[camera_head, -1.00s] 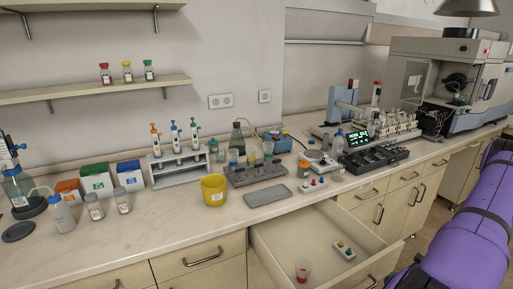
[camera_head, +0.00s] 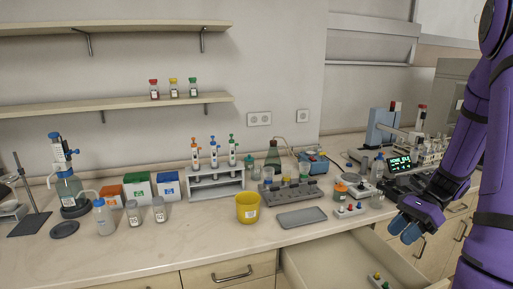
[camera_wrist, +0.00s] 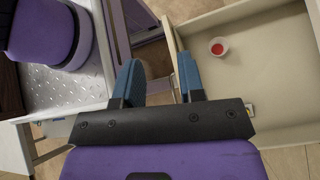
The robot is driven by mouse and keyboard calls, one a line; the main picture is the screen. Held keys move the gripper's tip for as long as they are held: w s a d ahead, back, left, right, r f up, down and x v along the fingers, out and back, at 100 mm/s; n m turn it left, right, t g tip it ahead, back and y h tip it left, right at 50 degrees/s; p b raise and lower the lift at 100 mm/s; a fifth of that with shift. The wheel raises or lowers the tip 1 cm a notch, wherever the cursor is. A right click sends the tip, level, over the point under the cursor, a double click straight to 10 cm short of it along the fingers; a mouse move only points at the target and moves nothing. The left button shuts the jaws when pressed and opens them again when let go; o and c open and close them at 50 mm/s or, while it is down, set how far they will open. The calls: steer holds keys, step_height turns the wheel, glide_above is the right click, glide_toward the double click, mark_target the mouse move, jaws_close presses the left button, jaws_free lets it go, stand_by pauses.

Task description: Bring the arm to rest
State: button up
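My purple arm reaches down along the right side of the head view. My gripper (camera_head: 407,228) is at its lower end, with blue fingers, in front of the counter edge and near the open drawer (camera_head: 330,258). In the wrist view my gripper (camera_wrist: 158,68) has its two blue fingers apart with nothing between them. The open drawer (camera_wrist: 268,75) lies to the right of the fingers there. A small cup with red contents (camera_wrist: 218,47) stands in it, apart from the fingers.
The counter holds a yellow cup (camera_head: 248,208), a grey tray (camera_head: 301,217), a pipette rack (camera_head: 215,183) and a small block with coloured knobs (camera_head: 350,210). The drawer sticks out from the counter below my gripper. A strip of front counter at left is clear.

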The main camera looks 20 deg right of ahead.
steer(key=s+a+r+n+t+h, duration=0.3)
steer(key=s+a+r+n+h, duration=0.1)
steer(key=a+r+n, duration=0.5)
steer(key=s+a+r+n+t+h, duration=0.3)
steer(key=s+a+r+n+h, duration=0.2)
steer(key=a+r+n, duration=0.5)
step_height(320, 180, up, 3)
steer(key=shift+s+f+n+h, duration=0.1)
steer(key=shift+s+n+h, duration=0.2)
steer(key=shift+n+h, duration=0.35)
